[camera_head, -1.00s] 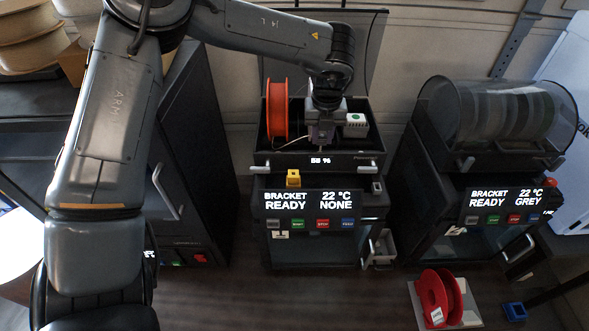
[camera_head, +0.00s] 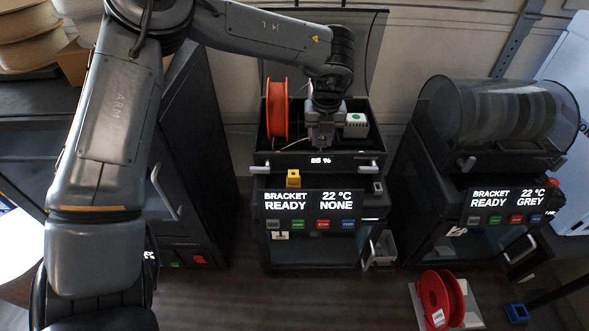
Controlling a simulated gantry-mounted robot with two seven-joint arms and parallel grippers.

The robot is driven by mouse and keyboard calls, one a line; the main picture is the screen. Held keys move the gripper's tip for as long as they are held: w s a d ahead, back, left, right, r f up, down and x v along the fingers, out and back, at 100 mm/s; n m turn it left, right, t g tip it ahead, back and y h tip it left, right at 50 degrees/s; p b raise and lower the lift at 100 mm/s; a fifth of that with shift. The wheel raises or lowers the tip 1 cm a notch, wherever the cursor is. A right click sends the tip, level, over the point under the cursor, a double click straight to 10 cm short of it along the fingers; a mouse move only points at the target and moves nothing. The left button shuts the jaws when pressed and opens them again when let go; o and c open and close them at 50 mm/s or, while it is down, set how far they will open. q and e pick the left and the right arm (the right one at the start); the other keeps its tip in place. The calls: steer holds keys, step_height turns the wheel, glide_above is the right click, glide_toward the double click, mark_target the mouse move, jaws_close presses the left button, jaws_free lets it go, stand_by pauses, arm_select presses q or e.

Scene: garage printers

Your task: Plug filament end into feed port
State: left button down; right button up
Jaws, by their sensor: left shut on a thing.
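The orange filament spool (camera_head: 277,109) stands upright on the left inside the open dark box on top of the middle printer (camera_head: 315,250). A thin pale strand of filament (camera_head: 288,146) runs near the box's front wall toward my left gripper. My left gripper (camera_head: 320,143) points down inside the box, right of the spool, and is shut on the filament. The filament's tip is too small to make out, and I cannot pick out the feed port. The middle printer's screen (camera_head: 313,201) reads READY and NONE. My right gripper is not in view.
A yellow block (camera_head: 293,179) sits below the box front. Another printer (camera_head: 500,225) stands at right under a clear-lidded drum.

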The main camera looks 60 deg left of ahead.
mark_target(321, 146)
arm_select(q)
steer(key=shift+f+b, duration=0.3)
steer(key=shift+f, duration=0.05)
stand_by(0.5)
steer(key=shift+w+a+f+b, duration=0.1)
steer(key=shift+a+f+b, duration=0.05)
steer(key=shift+f+b, duration=0.75)
steer(key=c, duration=0.8)
jaws_free()
steer(key=shift+f, duration=0.15)
